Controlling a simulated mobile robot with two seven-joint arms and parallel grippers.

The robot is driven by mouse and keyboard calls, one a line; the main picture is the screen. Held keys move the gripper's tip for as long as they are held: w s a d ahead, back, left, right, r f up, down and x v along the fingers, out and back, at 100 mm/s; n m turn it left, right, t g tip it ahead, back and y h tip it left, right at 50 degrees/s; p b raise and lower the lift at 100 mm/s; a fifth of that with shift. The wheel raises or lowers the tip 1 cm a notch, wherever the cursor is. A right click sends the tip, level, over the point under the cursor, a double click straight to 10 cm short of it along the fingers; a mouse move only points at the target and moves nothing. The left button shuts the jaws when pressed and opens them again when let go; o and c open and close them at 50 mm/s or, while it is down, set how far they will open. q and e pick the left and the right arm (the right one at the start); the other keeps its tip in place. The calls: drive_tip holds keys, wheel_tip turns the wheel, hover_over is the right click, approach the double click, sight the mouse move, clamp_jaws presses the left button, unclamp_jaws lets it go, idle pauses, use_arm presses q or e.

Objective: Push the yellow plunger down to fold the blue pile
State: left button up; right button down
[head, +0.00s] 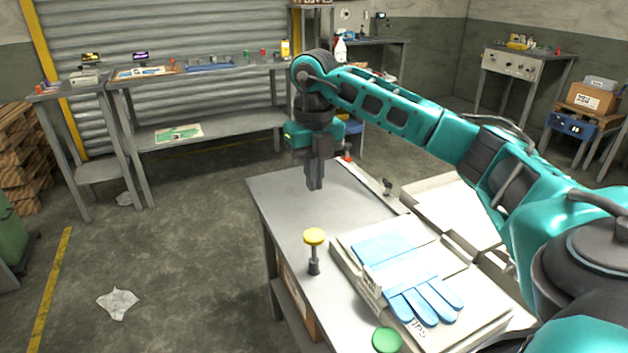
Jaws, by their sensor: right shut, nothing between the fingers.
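The yellow plunger (314,237) stands upright on a dark stem near the left edge of the work table, beside the folding unit. The blue pile (382,247) lies on the pale folding unit (349,262), with blue glove fingers (425,301) spread toward the front right. A pale strip crosses the gloves between the two blue parts. My right gripper (314,186) points down over the far left part of the table, beyond the plunger and apart from it. Its fingers are together and empty. My left gripper is not in the picture.
A green round button (387,340) is at the table's front. A pale tray (425,196) lies at the right, partly behind my right arm. A small dark fixture (387,186) stands at the back. The grey tabletop (283,205) is bare between gripper and plunger.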

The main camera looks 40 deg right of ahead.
sight(314, 235)
wheel_tip(314, 235, down, 11)
drive_tip(key=shift+r+b, duration=0.2)
drive_tip(key=shift+b, duration=0.1)
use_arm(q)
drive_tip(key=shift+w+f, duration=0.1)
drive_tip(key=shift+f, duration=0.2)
use_arm(e)
drive_tip(key=shift+f, duration=0.3)
wheel_tip(314, 235, down, 4)
drive_tip(key=shift+f+b, duration=0.25)
drive_tip(key=shift+b, duration=0.9)
drive_tip(key=shift+f, duration=0.65)
drive_tip(key=shift+s+a+r, duration=0.1)
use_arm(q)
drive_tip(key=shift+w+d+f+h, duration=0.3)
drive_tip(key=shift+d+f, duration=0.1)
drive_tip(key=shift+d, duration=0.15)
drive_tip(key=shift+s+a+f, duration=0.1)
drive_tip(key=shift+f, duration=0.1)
use_arm(e)
drive_tip(key=shift+a, duration=0.1)
